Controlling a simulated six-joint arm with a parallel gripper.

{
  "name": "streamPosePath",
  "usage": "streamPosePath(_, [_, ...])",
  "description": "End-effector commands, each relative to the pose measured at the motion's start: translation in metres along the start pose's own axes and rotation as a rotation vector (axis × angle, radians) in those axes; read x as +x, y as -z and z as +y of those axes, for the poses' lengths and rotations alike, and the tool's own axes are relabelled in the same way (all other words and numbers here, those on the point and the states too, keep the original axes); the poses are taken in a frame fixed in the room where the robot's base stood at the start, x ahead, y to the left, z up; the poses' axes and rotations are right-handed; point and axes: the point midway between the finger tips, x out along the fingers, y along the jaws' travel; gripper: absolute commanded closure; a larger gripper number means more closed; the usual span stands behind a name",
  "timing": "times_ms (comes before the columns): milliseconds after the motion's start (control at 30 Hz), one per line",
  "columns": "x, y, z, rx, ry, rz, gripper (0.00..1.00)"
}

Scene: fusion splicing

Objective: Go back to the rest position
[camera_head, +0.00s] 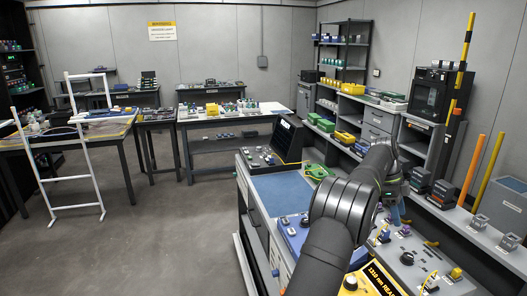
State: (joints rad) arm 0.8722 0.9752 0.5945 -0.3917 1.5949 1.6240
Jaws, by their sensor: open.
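My arm rises from the bottom of the head view and bends over the right side of the workbench (281,192). My gripper (396,214) is small and partly hidden behind my own arm links. It points down above the grey equipment panel (405,262) at the right of the bench. It is open, and I see nothing held in it. I cannot tell how far its tips are above the panel.
A blue mat (283,190) lies bare on the bench left of my arm. Green cable (318,172) lies behind it. Yellow poles (472,168) and dark boxes (441,194) stand at the right. A white rack (88,150) stands on open floor at the left.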

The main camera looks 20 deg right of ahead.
Motion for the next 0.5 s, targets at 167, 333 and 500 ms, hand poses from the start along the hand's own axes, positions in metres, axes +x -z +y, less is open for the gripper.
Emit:
streamPosePath(167, [0.037, 0.001, 0.001, 0.001, -0.004, 0.000, 0.46])
streamPosePath(333, [0.072, 0.001, 0.001, 0.001, -0.004, 0.000, 0.46])
streamPosePath(500, [0.104, 0.001, 0.001, 0.000, -0.003, 0.001, 0.46])
